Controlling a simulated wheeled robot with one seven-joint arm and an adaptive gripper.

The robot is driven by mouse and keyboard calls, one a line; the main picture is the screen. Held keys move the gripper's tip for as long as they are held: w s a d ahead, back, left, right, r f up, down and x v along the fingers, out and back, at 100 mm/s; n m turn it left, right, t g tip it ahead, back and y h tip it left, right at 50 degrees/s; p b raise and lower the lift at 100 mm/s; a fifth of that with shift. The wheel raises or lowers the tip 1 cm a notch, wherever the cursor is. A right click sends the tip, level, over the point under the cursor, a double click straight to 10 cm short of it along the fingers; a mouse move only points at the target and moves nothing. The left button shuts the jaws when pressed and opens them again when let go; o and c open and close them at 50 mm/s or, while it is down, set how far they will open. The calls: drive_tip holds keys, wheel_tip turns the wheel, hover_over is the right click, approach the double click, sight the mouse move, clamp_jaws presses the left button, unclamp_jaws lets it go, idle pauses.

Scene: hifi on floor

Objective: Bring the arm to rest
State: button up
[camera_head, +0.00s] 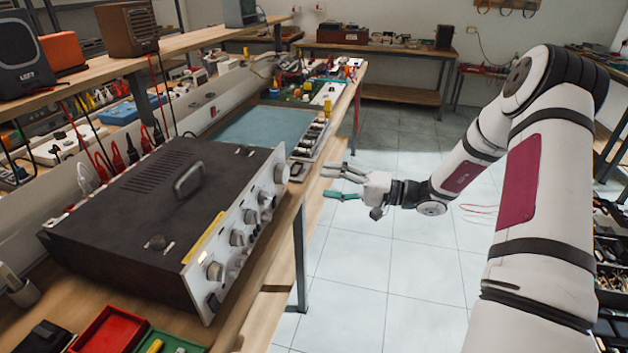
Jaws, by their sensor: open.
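My arm (520,180) comes in from the lower right of the head view, rises to a bent elbow and reaches down and left. My gripper (335,183) is at its end, pointing left with its fingers apart. I see nothing between the fingers. The gripper shows over the tiled floor, just right of the workbench's front edge (325,140). I cannot tell exactly how far it is from the edge.
A large hifi unit (165,215) with a metal knob panel stands on the bench at left. Red (103,330) and green trays lie in front. A blue-green mat (262,128) and small parts lie behind. The tiled floor (345,270) is clear. Shelving stands at right.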

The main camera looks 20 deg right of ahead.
drive_tip(key=shift+s+d, duration=0.35)
drive_tip(key=shift+d, duration=0.1)
drive_tip(key=s+a+r+n+g+h+p, duration=0.45)
drive_tip(key=s+a+r+g, duration=0.7)
drive_tip(key=s, duration=0.55)
drive_tip(key=s+d+r+t+h+p, duration=0.1)
drive_tip(key=s+r+h, duration=0.4)
drive_tip(key=s, duration=0.5)
drive_tip(key=s+r+t+h+p, duration=0.2)
drive_tip(key=s+r+t+h, duration=0.2)
drive_tip(key=s+r, duration=0.3)
drive_tip(key=s+h, duration=0.1)
drive_tip(key=s, duration=0.1)
drive_tip(key=shift+s+d, duration=0.35)
drive_tip(key=shift+s, duration=0.05)
drive_tip(key=shift+n, duration=0.25)
